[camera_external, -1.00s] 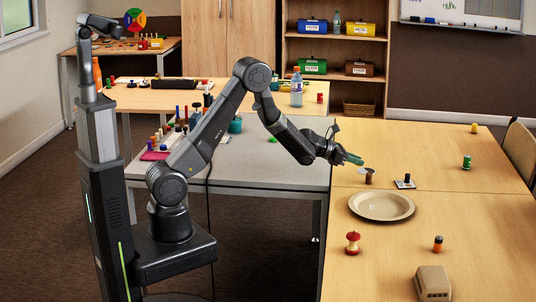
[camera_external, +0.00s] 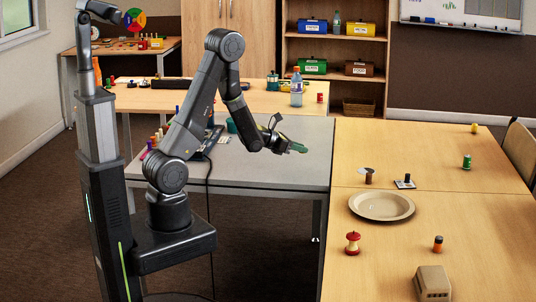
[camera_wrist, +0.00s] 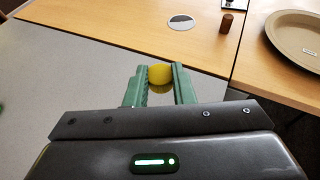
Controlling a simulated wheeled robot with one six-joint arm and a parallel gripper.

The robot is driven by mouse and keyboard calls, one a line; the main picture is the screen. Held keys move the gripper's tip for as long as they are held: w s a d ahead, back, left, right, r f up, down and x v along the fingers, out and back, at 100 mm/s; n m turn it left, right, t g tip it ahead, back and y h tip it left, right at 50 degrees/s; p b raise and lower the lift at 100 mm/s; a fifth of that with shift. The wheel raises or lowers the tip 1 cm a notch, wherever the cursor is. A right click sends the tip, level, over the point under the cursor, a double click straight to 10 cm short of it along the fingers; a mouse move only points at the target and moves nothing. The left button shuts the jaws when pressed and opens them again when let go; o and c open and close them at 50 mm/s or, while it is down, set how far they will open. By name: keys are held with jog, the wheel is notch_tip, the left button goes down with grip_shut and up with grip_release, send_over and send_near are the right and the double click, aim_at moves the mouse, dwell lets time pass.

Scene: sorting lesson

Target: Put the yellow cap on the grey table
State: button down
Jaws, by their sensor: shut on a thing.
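My gripper (camera_external: 298,148) is over the right part of the grey table (camera_external: 255,168), near its edge with the wooden table. In the wrist view, its green fingers (camera_wrist: 160,78) are shut on the yellow cap (camera_wrist: 160,74), which sits between the fingertips. The cap does not show clearly in the external view. The grey tabletop (camera_wrist: 55,85) shows at left in the wrist view, below the gripper. The gripper seems to be above the surface; its exact height I cannot tell.
Pegs (camera_external: 158,135) stand at the grey table's far left. Its front right part is clear.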

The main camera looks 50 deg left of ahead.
notch_tip(320, 180, up, 9)
jog(key=p, duration=0.7)
jog(key=shift+f+p, duration=0.15)
jog(key=shift+p, duration=0.15)
jog(key=m+g+h+b, duration=0.1)
jog(key=m+h+b, duration=0.2)
jog(key=b, duration=1)
send_over(418, 190)
notch_tip(418, 190, down, 8)
jog(key=f+b, duration=0.3)
jog(key=f, duration=0.1)
jog(key=f+b, duration=0.4)
jog(key=f, duration=0.1)
jog(key=shift+s+f, duration=0.2)
jog(key=shift+f, duration=0.1)
